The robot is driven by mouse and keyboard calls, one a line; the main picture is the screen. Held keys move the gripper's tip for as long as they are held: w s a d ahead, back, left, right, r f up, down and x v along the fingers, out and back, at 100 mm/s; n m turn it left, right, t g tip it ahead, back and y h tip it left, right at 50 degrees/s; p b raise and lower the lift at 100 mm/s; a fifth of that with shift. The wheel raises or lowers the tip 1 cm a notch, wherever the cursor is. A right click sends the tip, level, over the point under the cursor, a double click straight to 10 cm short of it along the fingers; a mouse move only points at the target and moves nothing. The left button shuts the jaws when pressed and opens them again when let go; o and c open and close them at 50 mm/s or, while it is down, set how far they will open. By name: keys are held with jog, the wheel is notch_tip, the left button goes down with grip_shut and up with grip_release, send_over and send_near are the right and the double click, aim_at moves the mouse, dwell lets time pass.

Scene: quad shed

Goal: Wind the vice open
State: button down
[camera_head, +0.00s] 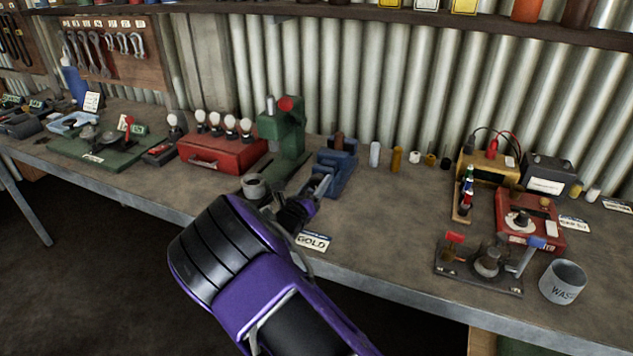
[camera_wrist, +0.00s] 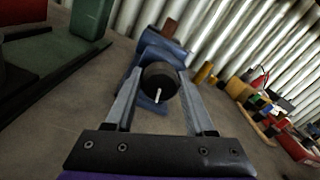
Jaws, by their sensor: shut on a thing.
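In the head view my gripper (camera_head: 318,190) reaches the vice from the front, and my arm hides the near part. How far apart the vice's jaws are cannot be told.
A green press (camera_head: 285,130) and a red box (camera_head: 215,152) stand left of the vice. A GOLD card (camera_head: 314,241) lies at the bench edge. Small cylinders (camera_head: 397,159) stand to the right. The bench front between the card and the waste tin (camera_head: 562,283) is partly clear.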

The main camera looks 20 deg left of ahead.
jog(key=shift+f, duration=0.1)
jog(key=shift+c, duration=1.3)
grip_release()
jog(key=shift+s, duration=0.1)
jog(key=s+a, duration=0.1)
jog(key=s, duration=1.6)
jog(key=shift+s+a, duration=0.15)
jog(key=shift+a, duration=0.05)
